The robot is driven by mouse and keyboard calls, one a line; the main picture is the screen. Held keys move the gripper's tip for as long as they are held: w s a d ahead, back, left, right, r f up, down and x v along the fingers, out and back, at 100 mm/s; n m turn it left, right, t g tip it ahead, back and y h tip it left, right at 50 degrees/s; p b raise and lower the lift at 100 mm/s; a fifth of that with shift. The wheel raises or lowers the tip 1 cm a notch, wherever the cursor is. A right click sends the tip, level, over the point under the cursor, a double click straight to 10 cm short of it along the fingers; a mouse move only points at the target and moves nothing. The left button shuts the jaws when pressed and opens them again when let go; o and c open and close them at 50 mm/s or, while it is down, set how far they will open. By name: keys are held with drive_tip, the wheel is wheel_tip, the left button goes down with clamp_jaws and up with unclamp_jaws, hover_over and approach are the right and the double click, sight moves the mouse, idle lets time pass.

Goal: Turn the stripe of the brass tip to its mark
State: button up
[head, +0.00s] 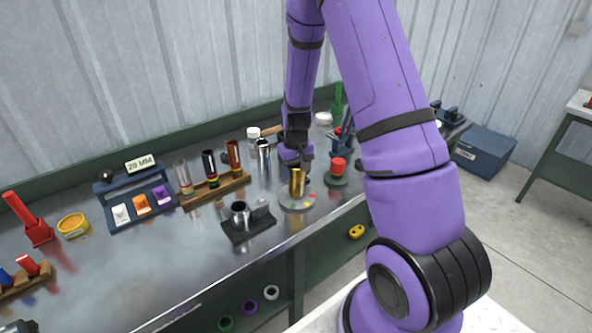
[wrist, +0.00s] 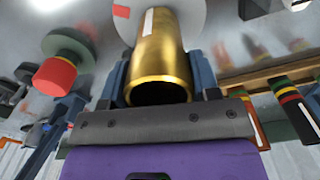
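The brass tip (head: 297,183) is a gold tube standing upright on a round grey plate (head: 284,203) near the bench's front edge. In the wrist view the brass tip (wrist: 163,62) shows its open rim towards me and a white stripe (wrist: 147,21) along its side. A red mark (wrist: 121,12) lies on the plate, a little left of the stripe in that view. My gripper (head: 297,162) reaches down from above. In the wrist view its two fingers (wrist: 158,75) lie close against both sides of the tube, seemingly shut on it. Their contact is partly hidden.
A red-capped piece on a green base (head: 337,170) stands just right of the tip. A dark fixture with a steel ring (head: 247,220) is at front left. A wooden rack of tubes (head: 215,188) stands behind left.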

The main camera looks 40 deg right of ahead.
drive_tip(key=shift+c, duration=0.7)
drive_tip(key=m, duration=0.4)
drive_tip(key=shift+m, duration=0.4)
drive_tip(key=m, duration=0.5)
drive_tip(key=shift+s+d, duration=0.1)
drive_tip(key=shift+d, duration=0.05)
drive_tip(key=o, duration=1.1)
wheel_tip(320, 180, up, 11)
drive_tip(key=shift+f, duration=0.1)
